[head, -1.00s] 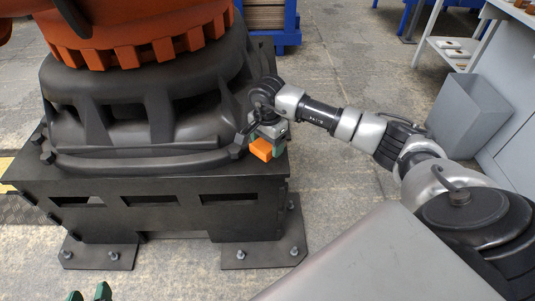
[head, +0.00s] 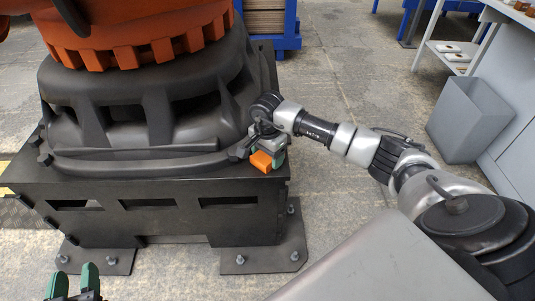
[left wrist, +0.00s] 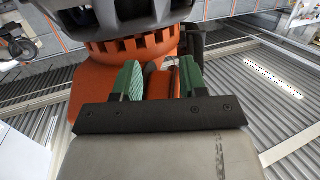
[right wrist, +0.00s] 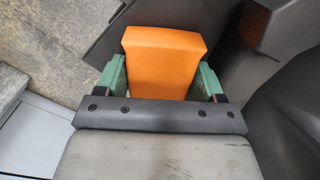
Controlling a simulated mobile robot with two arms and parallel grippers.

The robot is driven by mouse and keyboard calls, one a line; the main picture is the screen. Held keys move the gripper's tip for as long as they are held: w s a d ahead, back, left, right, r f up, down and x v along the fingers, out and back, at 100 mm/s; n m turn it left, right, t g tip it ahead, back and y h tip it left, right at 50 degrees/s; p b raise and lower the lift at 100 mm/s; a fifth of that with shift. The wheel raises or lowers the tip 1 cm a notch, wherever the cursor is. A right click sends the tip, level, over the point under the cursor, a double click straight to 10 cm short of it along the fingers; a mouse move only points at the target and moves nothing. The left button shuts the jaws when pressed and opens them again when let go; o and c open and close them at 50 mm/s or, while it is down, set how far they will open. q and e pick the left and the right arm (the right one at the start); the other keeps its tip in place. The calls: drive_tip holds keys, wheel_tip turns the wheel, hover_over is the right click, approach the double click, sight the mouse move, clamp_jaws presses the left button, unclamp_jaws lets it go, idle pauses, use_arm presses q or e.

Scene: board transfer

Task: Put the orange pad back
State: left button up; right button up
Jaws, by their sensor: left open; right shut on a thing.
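The orange pad (head: 262,161) is a small block held at the right front corner of the dark machine base (head: 150,186). My right gripper (head: 268,158) is shut on it. In the right wrist view the orange pad (right wrist: 163,62) sits between the two green fingers, and the dark base lies behind it; whether the pad touches the base I cannot tell. My left gripper (head: 76,280) is at the bottom left of the head view, in front of the base. In the left wrist view its green fingers (left wrist: 160,82) are apart with nothing gripped between them.
A large orange robot (head: 140,40) stands on the base, whose bolted foot plates (head: 262,250) reach onto the floor. A grey bin (head: 470,120) and a shelf (head: 455,52) stand at the right. The floor between the base and the bin is free.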

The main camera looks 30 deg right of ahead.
drive_tip(key=o, duration=0.8)
